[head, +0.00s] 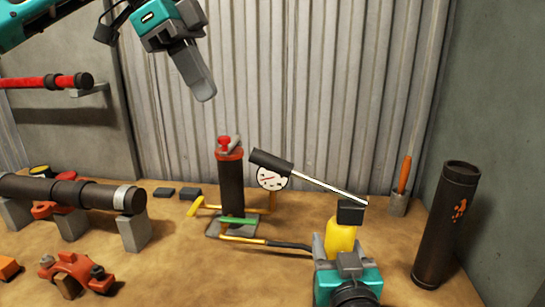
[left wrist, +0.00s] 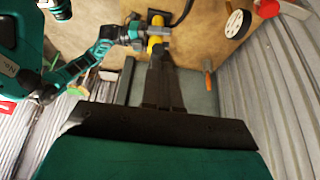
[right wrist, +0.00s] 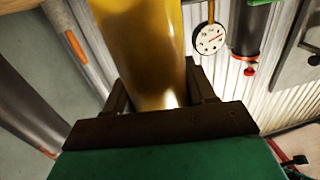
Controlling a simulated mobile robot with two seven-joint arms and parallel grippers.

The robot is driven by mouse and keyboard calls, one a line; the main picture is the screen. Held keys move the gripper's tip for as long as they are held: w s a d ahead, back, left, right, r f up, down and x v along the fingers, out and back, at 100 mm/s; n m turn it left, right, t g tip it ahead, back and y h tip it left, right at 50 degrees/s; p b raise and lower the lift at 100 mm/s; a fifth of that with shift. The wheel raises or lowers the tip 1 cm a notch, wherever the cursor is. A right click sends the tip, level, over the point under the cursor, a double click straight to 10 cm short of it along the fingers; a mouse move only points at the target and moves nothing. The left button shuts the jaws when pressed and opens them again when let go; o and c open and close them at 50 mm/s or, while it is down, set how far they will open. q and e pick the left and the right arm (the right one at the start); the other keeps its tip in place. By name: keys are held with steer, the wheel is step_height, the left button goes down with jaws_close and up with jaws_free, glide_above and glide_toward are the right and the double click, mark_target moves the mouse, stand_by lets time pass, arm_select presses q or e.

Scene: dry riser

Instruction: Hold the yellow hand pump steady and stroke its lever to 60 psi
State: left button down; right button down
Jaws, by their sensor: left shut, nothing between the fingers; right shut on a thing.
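The yellow hand pump (head: 341,237) stands upright at the right front of the bench, with a black cap on top. Its lever (head: 325,187) slants up to the left and ends in a black grip (head: 270,161). My right gripper (head: 340,256) is shut around the pump's yellow body, which fills the right wrist view (right wrist: 140,45) between the fingers. My left gripper (head: 204,92) is shut and empty, high above and left of the lever grip, touching nothing. A round white gauge (head: 271,179) sits behind the lever; its reading is too small to tell.
A dark riser (head: 231,185) with a red top stands left of the gauge. A dark pipe (head: 95,194) rests on blocks at the left. A black tube (head: 446,225) stands at the right. A corrugated wall (head: 320,90) closes the back. Air between left gripper and lever is clear.

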arm_select(q)
steer(key=shift+d, duration=0.1)
glide_above(251, 147)
steer(key=a, duration=0.2)
steer(key=f, duration=0.1)
steer(key=shift+w+d+f, duration=0.1)
steer(key=shift+w+d, duration=0.05)
steer(key=shift+w, duration=0.1)
steer(key=shift+f, duration=0.1)
steer(key=shift+x, duration=3.4)
steer(key=shift+f, duration=2.25)
